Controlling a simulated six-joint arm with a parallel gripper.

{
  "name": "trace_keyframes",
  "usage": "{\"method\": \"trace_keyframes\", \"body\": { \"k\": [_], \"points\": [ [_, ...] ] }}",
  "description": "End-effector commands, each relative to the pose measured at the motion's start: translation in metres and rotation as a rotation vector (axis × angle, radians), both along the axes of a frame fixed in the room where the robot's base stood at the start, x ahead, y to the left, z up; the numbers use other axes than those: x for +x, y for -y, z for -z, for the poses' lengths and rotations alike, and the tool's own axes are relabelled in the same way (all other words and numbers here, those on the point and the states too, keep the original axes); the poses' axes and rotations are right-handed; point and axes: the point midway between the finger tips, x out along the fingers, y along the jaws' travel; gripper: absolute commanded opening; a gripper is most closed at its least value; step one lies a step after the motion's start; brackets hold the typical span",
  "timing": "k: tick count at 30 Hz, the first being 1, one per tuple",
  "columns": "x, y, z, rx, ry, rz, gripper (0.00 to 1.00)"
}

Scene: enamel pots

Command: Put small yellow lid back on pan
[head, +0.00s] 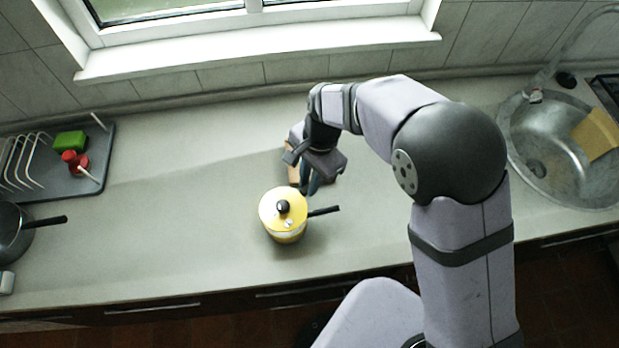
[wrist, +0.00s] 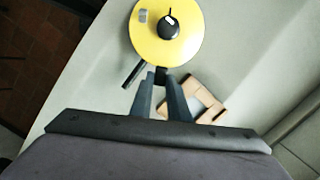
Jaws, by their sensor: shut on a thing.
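The small yellow lid (head: 270,203), with a black knob, is over the small yellow pan (head: 288,237), whose black handle points right in the head view. Whether the lid rests fully on the rim or sits slightly above it, I cannot tell. In the wrist view the lid (wrist: 185,45) fills the top middle, and a dark handle shows below its left side. My gripper (head: 304,190) is at the lid's far right edge. Its fingertips (wrist: 157,74) are close together at the lid's rim, shut on it; the exact contact is hard to see.
A wooden frame-like piece (head: 293,172) lies behind my gripper. A grey tray (head: 98,150) with a rack, green sponge and red item stands left, with a dark pan (head: 12,240) before it. A sink (head: 530,130) is right. The counter between tray and yellow pan is clear.

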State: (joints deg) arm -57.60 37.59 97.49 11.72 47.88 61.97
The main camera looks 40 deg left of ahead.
Motion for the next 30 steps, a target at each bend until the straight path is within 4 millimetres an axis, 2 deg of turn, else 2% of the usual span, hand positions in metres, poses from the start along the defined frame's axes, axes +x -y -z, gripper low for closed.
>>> {"method": "trace_keyframes", "body": {
  "k": [8, 22, 30],
  "points": [
    [0.0, 0.0, 0.008, 0.0, 0.001, -0.003, 0.0],
    [0.0, 0.0, 0.038, 0.0, 0.001, -0.004, 0.0],
    [0.0, 0.0, 0.044, 0.0, 0.001, -0.004, 0.0]
  ]
}}
